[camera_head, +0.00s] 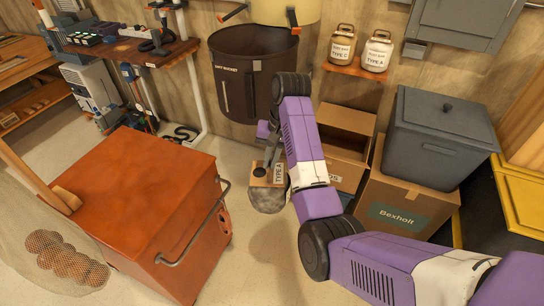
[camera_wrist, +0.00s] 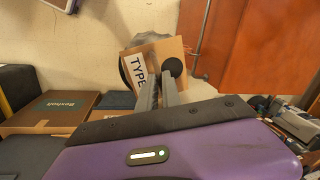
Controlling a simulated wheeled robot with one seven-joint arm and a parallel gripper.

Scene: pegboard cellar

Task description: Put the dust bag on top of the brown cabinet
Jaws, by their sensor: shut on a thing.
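The dust bag (camera_head: 267,199) hangs in the middle of the head view, with a grey body and a cardboard collar marked TYPE. My gripper (camera_wrist: 160,88) is shut on the collar, which shows in the wrist view (camera_wrist: 176,48) with a dark round hole. In the head view my purple arm partly hides the gripper and bag. The brown cabinet (camera_head: 140,190) is reddish-brown with a flat top and a metal handle on its right side. The bag is right of the cabinet, apart from it in the picture.
Cardboard boxes (camera_head: 405,205) and a grey lidded bin (camera_head: 440,135) stand at right. A dark bucket (camera_head: 235,90) hangs behind.

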